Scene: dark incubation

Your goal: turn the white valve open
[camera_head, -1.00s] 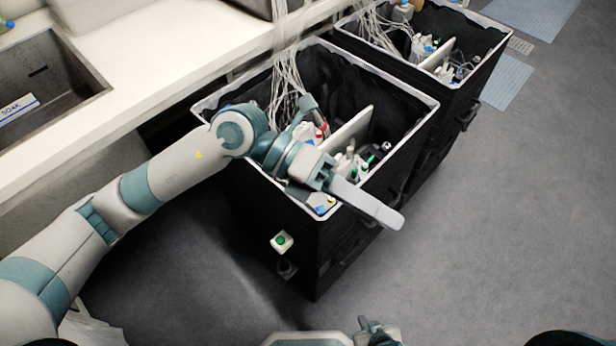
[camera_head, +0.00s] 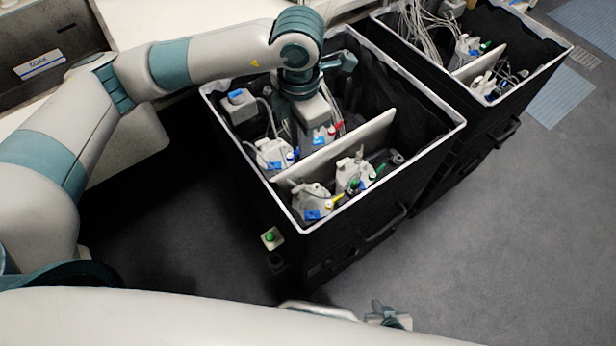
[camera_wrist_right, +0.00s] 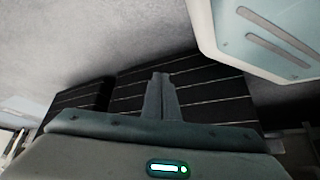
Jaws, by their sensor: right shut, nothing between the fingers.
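In the head view, my left arm reaches over the near black bin (camera_head: 345,240) and its left gripper (camera_head: 304,138) points down into the rear compartment, behind the white divider (camera_head: 345,143). Its fingertips are low among bottles, and I cannot tell whether they touch anything or are open. No white valve can be made out for certain; small white fittings among the bottles are too small to identify. In the right wrist view, my right gripper (camera_wrist_right: 161,95) is shut and empty, above a dark, lined surface.
Bottles with blue caps (camera_head: 272,155) stand in the rear compartment. Others with green and yellow parts (camera_head: 355,175) stand in the front one. A second black bin (camera_head: 490,110) stands behind to the right. The floor at right (camera_head: 530,240) is clear.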

